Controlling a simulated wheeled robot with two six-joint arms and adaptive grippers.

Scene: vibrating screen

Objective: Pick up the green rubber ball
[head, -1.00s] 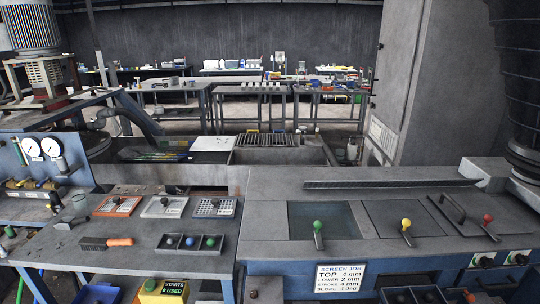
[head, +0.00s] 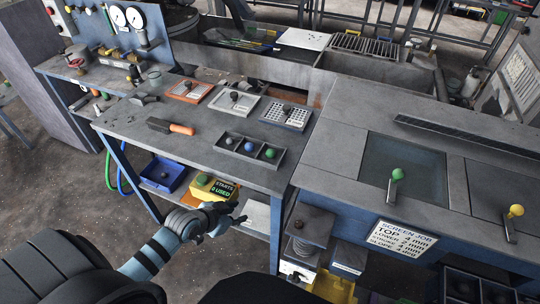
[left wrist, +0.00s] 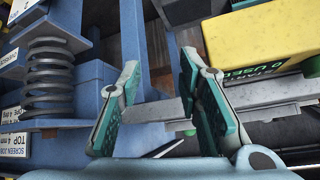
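The green rubber ball (head: 270,153) lies in the right compartment of a dark three-part tray (head: 283,160) on the grey bench. A blue ball (head: 249,147) is in the middle compartment and a dark ball (head: 229,141) in the left one. My left gripper (head: 238,216) is in front of the bench, below its top and apart from the tray. In the left wrist view, its two teal-padded fingers (left wrist: 160,105) stand apart with nothing held between them. The green ball is not identifiable there. My right gripper is not in view.
The bench (head: 215,165) has a front edge between my left gripper and the tray. An orange-handled brush (head: 180,129) and three sieve plates (head: 238,103) lie on it. A yellow box (head: 203,188) sits on the lower shelf. A spring mount (head: 308,235) stands right of the gripper.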

